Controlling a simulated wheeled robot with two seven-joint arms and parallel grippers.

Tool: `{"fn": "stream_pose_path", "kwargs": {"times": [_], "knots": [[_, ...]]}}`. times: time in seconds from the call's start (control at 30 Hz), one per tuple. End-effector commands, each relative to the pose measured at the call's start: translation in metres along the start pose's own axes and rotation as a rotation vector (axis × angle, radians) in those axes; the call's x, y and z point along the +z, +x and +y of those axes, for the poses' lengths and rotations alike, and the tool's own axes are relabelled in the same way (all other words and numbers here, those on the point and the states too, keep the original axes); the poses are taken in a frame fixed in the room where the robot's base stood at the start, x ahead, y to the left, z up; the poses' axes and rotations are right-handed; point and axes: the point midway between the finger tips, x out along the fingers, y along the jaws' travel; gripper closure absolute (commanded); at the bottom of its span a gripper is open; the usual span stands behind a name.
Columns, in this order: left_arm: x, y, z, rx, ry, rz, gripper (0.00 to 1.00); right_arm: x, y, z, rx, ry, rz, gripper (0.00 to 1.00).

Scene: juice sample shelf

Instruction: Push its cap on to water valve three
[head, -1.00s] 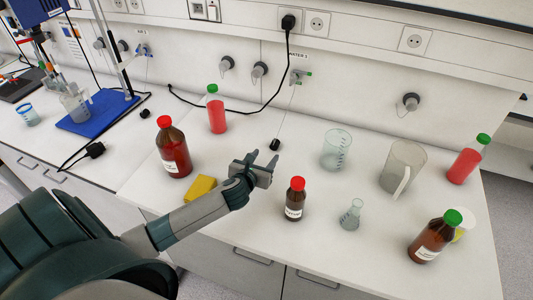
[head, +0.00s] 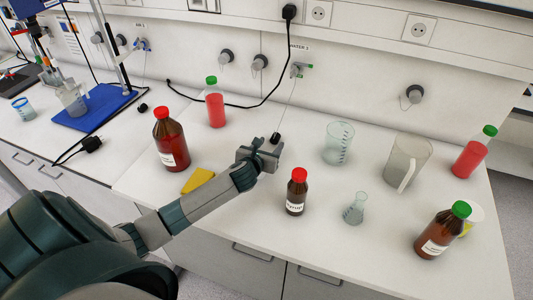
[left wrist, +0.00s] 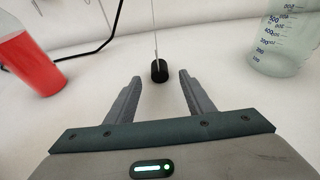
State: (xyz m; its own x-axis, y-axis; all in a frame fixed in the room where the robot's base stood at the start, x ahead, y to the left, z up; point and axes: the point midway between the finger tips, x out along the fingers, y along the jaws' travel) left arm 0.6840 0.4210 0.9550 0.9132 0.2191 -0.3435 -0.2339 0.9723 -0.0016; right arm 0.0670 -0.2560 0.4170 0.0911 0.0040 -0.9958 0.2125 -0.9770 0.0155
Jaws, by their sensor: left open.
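A small black cap (head: 275,138) stands on the bench at the end of a thin cord that hangs from the valve labelled WATER 3 (head: 297,70) on the back wall. In the left wrist view the cap (left wrist: 159,71) lies just beyond the fingertips, centred between them. My left gripper (head: 266,145) is open, low over the bench and close in front of the cap; it also shows in the left wrist view (left wrist: 158,82) with nothing between its fingers. The right gripper is not in view.
A red juice bottle with green cap (head: 215,104) stands behind left, a beaker (head: 339,145) to the right. A brown bottle (head: 297,193) and a flask (head: 355,208) stand in front right. A yellow sponge (head: 198,180) and a larger brown bottle (head: 171,142) are left. A black cable (head: 240,112) runs behind.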

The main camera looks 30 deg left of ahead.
Motion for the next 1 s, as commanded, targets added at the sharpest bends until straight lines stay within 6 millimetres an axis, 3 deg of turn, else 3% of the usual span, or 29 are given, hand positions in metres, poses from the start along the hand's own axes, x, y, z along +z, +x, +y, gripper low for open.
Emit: {"fn": "stream_pose_path", "kwargs": {"times": [0.3,0.73,0.77,0.93,1.0], "knots": [[0.001,0.029,0.0,0.0,0.002,0.0,0.52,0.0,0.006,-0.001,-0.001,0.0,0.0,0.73],[0.002,0.034,0.001,0.0,0.002,0.0,0.52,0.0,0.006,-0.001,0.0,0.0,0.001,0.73],[0.002,0.034,0.001,0.0,0.002,0.0,0.54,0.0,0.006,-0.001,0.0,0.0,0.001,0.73],[0.002,0.034,0.001,0.0,0.002,0.0,0.95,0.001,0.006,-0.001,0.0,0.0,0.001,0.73],[0.002,0.034,0.001,0.0,0.002,0.0,1.0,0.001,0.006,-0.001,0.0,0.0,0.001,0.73]]}}
